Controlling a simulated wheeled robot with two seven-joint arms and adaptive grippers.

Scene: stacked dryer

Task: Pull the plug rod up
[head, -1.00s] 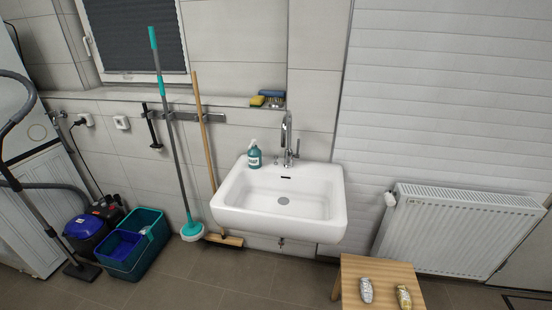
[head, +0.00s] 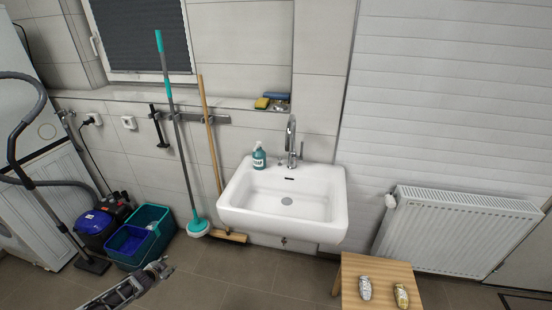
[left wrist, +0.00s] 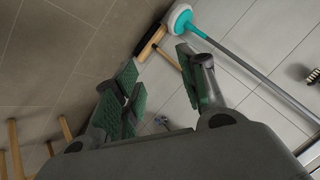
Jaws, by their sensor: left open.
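The white sink (head: 325,215) hangs on the tiled wall, with a tall chrome faucet (head: 291,140) at its back edge. A small chrome piece (head: 279,163), which may be the plug rod, stands on the rim just left of the faucet; it is too small to make out well. The round drain (head: 287,201) shows in the basin. My left gripper (head: 160,268) is low at the left, in front of and below the sink, well apart from it. In the left wrist view its green-padded fingers (left wrist: 157,65) are spread with nothing between them. My right gripper is out of view.
A soap bottle (head: 259,157) stands on the sink's left rim. A mop (head: 178,130) and broom (head: 211,140) lean left of the sink. A teal bucket (head: 158,220) is on the floor. A wooden stool (head: 380,268) and radiator (head: 455,235) are at the right.

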